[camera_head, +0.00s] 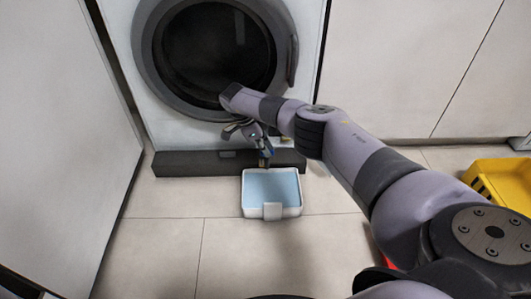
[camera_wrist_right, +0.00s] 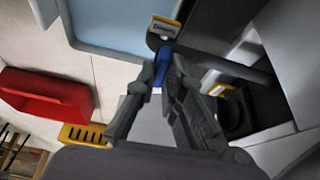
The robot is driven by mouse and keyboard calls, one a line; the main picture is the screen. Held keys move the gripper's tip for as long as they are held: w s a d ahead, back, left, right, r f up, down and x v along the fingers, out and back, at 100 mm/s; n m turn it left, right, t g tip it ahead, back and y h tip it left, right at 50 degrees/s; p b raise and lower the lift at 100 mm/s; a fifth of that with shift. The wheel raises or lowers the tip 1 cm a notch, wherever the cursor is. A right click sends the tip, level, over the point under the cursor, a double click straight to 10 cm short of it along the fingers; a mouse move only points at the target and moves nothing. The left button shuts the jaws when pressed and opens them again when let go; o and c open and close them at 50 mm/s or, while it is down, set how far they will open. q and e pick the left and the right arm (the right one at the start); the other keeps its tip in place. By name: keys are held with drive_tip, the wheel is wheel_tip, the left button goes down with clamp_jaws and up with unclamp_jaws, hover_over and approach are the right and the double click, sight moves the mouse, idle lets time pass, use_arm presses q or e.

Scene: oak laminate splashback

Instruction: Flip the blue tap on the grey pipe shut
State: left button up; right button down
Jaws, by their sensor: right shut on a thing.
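The blue tap (camera_wrist_right: 163,64) shows between my right fingertips in the right wrist view, mostly covered by them. In the head view only a small blue patch (camera_head: 268,151) shows at the fingers. The grey pipe (camera_wrist_right: 215,62) runs behind the tap in the right wrist view. My right gripper (camera_head: 263,150) is low at the front of the washing machine (camera_head: 120,60), above the dark plinth; in its wrist view the gripper (camera_wrist_right: 163,80) is shut on the tap. My left gripper is in neither view.
A white tray (camera_head: 272,212) with a pale blue inside lies on the tiled floor below the gripper. A yellow crate (camera_head: 510,180) stands at the right. A red bin (camera_wrist_right: 45,97) shows in the wrist view. Floor left of the tray is clear; a white panel (camera_head: 60,120) bounds it.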

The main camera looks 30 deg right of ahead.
drive_tip(key=shift+m, duration=0.4)
drive_tip(key=shift+b, duration=0.3)
drive_tip(key=c, duration=1.7)
unclamp_jaws()
drive_tip(key=v, duration=1.2)
drive_tip(key=shift+w+d, duration=0.1)
drive_tip(key=shift+w, duration=0.05)
drive_tip(key=shift+f, duration=0.1)
